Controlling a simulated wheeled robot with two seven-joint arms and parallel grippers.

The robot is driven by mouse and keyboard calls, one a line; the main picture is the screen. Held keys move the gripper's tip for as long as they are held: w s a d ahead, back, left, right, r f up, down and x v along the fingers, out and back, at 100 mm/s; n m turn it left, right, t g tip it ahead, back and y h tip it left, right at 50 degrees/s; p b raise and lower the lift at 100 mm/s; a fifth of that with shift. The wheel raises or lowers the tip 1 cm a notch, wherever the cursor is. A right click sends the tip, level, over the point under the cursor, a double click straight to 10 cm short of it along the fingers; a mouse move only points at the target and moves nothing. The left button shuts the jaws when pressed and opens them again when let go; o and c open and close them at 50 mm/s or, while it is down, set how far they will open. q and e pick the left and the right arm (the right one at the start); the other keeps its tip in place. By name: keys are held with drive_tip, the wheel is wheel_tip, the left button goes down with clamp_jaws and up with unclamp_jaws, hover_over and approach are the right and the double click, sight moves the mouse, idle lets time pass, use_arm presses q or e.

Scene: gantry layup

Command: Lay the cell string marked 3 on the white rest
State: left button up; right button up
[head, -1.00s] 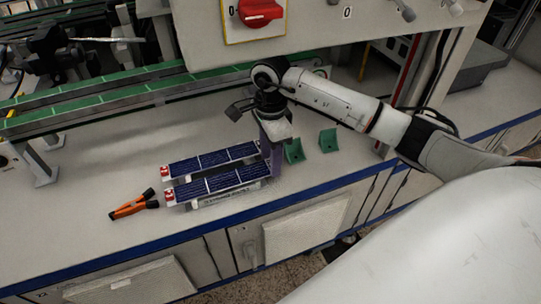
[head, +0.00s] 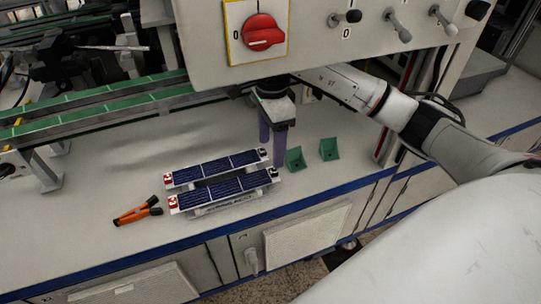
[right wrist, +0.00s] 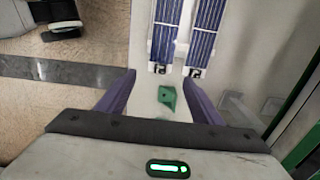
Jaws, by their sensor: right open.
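Two long blue cell strings lie side by side on the counter, a back one (head: 217,168) and a front one (head: 222,191). Each has a red tag at its left end and a black mark at its right end. The front red tag (head: 173,202) seems to read 3; the back one is not clear. A white rest (head: 232,204) shows as a pale edge under the front string. My right gripper (head: 272,150) is open and empty, its purple fingers pointing down beside the strings' right ends. The right wrist view shows the strings (right wrist: 203,30) ahead of the spread fingers (right wrist: 160,97).
A panel with a red switch (head: 262,32) overhangs the arm. Green rails (head: 95,105) run behind. The counter's front left is clear.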

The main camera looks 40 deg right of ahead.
drive_tip(key=s+a+f+m+g+y, duration=0.1)
drive_tip(key=s+a+y, duration=0.35)
drive_tip(key=a, duration=0.65)
drive_tip(key=s+a+f+m+y, duration=0.1)
drive_tip(key=s+a+f+y, duration=0.3)
drive_tip(key=a, duration=0.8)
drive_tip(key=w+a+r+m+t+y, duration=0.1)
drive_tip(key=a+r+m+t+y, duration=0.35)
drive_tip(key=r+m, duration=0.2)
drive_tip(key=a+r+m+t+y, duration=0.35)
drive_tip(key=r+m+y, duration=0.25)
drive_tip(key=m, duration=0.2)
drive_tip(key=w+d+f+m+t+h, duration=0.2)
drive_tip(key=d+f+m+t+h, duration=0.9)
drive_tip(key=m, duration=1.3)
drive_tip(key=s+d+f+m+g+h, duration=0.2)
drive_tip(key=s+f+m+g, duration=0.2)
drive_tip(key=s+f, duration=0.3)
drive_tip(key=s+d+f+m+g+h, duration=0.2)
drive_tip(key=s+f+m+g, duration=0.3)
drive_tip(key=f, duration=0.3)
drive_tip(key=shift+s+d+f+h, duration=0.3)
drive_tip(key=shift+s+h, duration=0.2)
drive_tip(key=shift+s, duration=0.35)
